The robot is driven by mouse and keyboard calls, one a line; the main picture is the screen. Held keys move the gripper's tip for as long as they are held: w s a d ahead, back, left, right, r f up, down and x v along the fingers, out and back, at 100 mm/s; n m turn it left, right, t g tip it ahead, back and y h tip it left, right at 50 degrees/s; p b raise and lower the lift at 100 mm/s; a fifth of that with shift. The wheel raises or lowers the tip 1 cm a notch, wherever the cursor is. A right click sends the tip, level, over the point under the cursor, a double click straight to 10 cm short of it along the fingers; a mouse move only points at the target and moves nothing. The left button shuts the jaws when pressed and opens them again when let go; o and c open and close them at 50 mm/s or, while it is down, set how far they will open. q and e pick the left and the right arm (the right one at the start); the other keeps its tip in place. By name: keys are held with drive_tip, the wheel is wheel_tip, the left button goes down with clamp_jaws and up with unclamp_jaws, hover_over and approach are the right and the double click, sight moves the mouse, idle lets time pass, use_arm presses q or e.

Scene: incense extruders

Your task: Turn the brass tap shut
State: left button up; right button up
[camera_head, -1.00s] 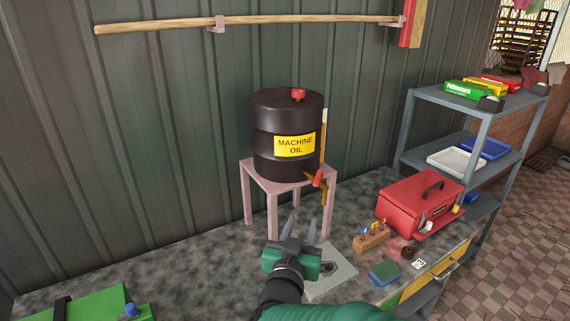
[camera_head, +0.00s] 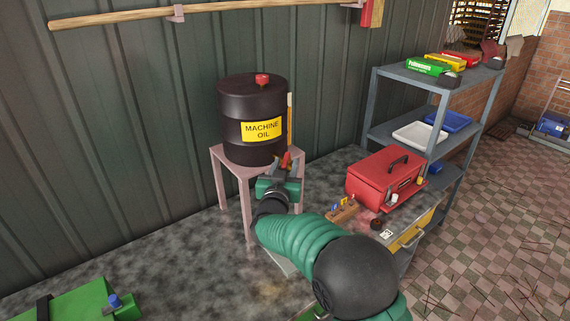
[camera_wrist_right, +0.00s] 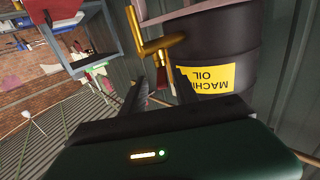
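The brass tap (camera_wrist_right: 160,45) sits low on the black machine oil drum (camera_head: 252,120), and its red grip (camera_wrist_right: 162,82) shows below the brass in the right wrist view. In the head view the tap is mostly hidden by my right gripper (camera_head: 281,165), with the red grip (camera_head: 287,158) showing beside the fingers. In the wrist view my right gripper (camera_wrist_right: 158,84) is open, with one finger on each side of the red grip. I cannot tell whether either finger touches it. My left gripper is not in view.
The drum stands on a pinkish stool (camera_head: 217,170) on the dark bench (camera_head: 180,260). A red toolbox (camera_head: 380,180) and a small wooden holder (camera_head: 343,210) lie to the right. A grey shelf (camera_head: 405,77) stands behind them. A green case (camera_head: 75,303) is at lower left.

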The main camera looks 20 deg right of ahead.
drive_tip(key=shift+w+a+f, duration=0.15)
drive_tip(key=shift+w+a, duration=0.05)
drive_tip(key=shift+c, duration=0.6)
drive_tip(key=shift+a, duration=0.1)
drive_tip(key=c, duration=0.5)
drive_tip(key=shift+s+d, duration=0.1)
drive_tip(key=shift+d, duration=0.1)
clamp_jaws()
